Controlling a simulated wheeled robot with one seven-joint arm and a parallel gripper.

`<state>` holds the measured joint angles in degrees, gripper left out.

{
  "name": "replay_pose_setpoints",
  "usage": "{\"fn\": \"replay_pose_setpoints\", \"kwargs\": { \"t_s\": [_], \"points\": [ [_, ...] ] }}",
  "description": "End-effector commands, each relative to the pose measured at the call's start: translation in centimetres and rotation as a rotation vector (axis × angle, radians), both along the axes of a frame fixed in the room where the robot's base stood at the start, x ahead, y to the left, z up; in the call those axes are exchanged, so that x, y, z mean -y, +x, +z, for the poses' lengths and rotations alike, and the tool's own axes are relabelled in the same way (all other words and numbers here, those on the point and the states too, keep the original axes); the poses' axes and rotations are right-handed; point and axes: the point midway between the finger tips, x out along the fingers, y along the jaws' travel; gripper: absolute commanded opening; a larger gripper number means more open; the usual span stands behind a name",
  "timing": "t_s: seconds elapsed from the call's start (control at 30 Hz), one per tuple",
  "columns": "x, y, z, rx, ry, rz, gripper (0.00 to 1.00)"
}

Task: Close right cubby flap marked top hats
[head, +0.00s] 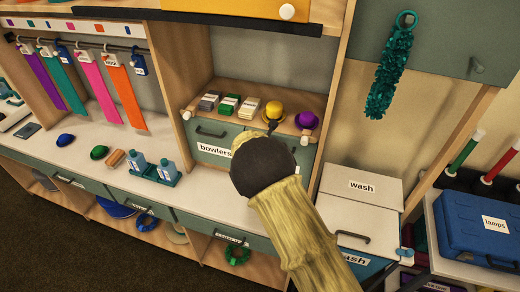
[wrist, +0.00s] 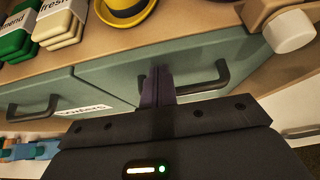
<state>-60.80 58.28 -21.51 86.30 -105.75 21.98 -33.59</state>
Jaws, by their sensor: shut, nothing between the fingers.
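The right cubby flap (wrist: 120,78) is a grey-green panel with a dark bar handle (wrist: 215,82). It looks upright and about flush with the left flap (wrist: 25,95), which has its own handle and, in the head view, the label "bowlers" (head: 215,150). My gripper (wrist: 158,80) is shut and empty, its fingertips in front of the right flap at the left end of its handle; I cannot tell if they touch.
On the shelf above stand a yellow hat (head: 272,109), a purple hat (head: 306,120) and several card stacks. A pale peg (wrist: 290,31) juts out at the shelf's right end. A wash box (head: 350,186) stands to the right. The counter (head: 110,180) lies to the left.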

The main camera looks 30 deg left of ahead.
Motion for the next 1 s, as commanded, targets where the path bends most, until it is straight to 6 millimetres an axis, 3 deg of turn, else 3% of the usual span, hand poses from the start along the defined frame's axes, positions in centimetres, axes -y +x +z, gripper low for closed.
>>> {"fn": "replay_pose_setpoints", "kwargs": {
  "t_s": [0.2, 0.63, 1.0],
  "points": [
    [0.7, 1.3, 0.3, 0.008, 0.001, -0.014, 0.00],
    [1.0, 1.7, 0.8, 0.018, 0.001, -0.019, 0.00],
    [1.5, -0.7, 4.1, 0.014, 0.006, -0.021, 0.00]
  ]
}}
